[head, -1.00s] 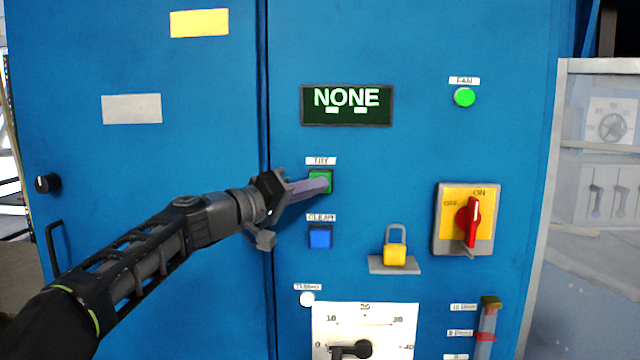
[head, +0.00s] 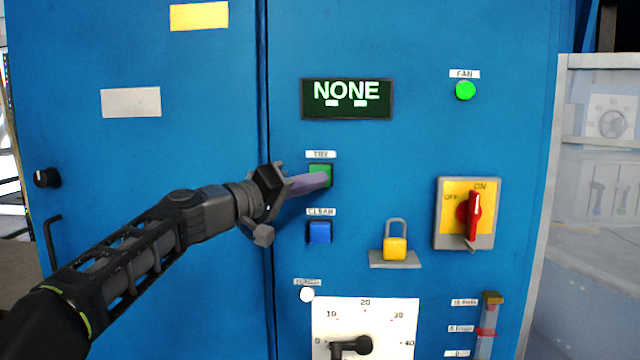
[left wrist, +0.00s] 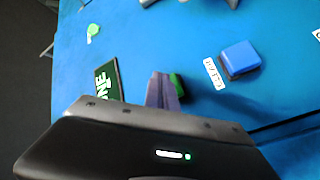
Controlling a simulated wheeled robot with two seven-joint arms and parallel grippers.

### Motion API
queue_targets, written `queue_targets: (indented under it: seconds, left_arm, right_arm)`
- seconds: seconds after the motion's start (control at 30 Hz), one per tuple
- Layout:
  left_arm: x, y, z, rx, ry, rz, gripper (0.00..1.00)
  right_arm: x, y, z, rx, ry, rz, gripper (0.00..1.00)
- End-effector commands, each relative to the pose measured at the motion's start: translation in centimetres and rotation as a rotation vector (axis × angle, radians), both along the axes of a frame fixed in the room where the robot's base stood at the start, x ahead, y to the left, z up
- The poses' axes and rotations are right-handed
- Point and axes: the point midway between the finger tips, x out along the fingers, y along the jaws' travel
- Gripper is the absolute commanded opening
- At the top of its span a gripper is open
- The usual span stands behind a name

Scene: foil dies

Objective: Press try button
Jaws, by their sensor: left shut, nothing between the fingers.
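The green TRY button (head: 321,171) is on the blue cabinet front, under its white label and below the dark display (head: 346,99) that reads NONE. My left gripper (head: 326,180) is shut and empty, with its purple-grey fingers pointing at the button and overlapping its lower part. In the left wrist view the shut fingers (left wrist: 163,90) partly cover the green button (left wrist: 178,85). I cannot tell whether the tips touch it. My right gripper is not in view.
The blue CLEAR button (head: 320,233) is just below. A yellow padlock (head: 396,248), a red ON/OFF switch (head: 473,217), a green FAN light (head: 465,91) and a dial plate (head: 385,318) are on the same panel. A black handle (head: 52,245) is on the left door.

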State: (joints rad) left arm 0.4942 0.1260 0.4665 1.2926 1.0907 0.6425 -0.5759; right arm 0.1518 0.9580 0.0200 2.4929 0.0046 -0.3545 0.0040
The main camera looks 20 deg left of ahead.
Motion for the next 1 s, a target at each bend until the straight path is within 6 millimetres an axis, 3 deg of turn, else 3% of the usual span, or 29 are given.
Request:
queue_targets:
  seconds: [0.47, 1.0]
  left_arm:
    - [-0.5, -0.1, -0.1, 0.001, -0.001, 0.000, 0.00]
    - [-4.9, -1.3, -0.2, 0.001, 0.000, -0.001, 0.00]
  right_arm:
    - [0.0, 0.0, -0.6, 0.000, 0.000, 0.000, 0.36]
    - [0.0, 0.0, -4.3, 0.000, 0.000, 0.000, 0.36]
